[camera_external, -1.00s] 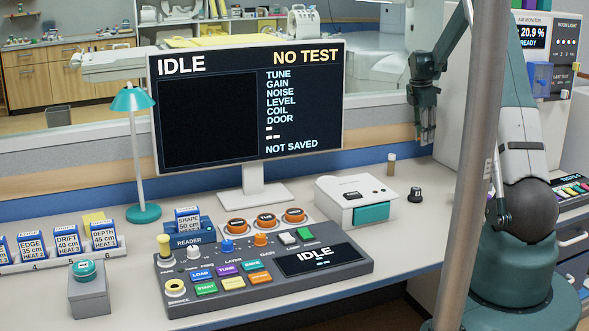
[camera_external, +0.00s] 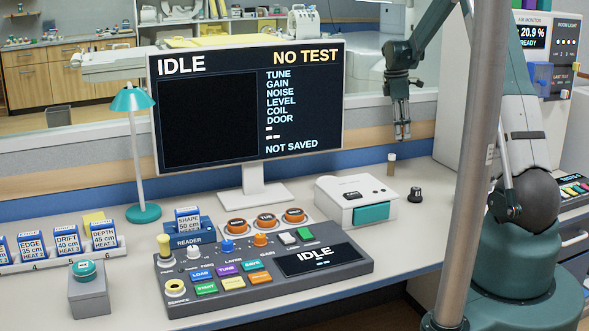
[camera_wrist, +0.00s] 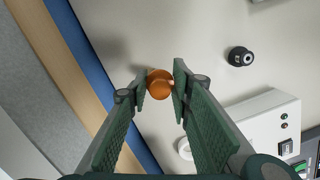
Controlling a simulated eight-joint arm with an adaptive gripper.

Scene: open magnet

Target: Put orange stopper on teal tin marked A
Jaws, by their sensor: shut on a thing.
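My gripper (camera_external: 402,135) hangs above the back of the desk, near the wall, fingers pointing down. In the wrist view its fingertips (camera_wrist: 160,88) close on a rounded orange stopper (camera_wrist: 159,82). I cannot make out a teal tin marked A in either view. A round teal piece (camera_external: 84,267) sits on a small grey block at the front left, but its marking is not readable.
A white box with a teal front (camera_external: 356,201) and a black knob (camera_external: 415,194) stand nearby. The monitor (camera_external: 248,105), control console (camera_external: 262,265) and teal lamp (camera_external: 136,140) occupy the left. A grey pole (camera_external: 480,170) crosses the right.

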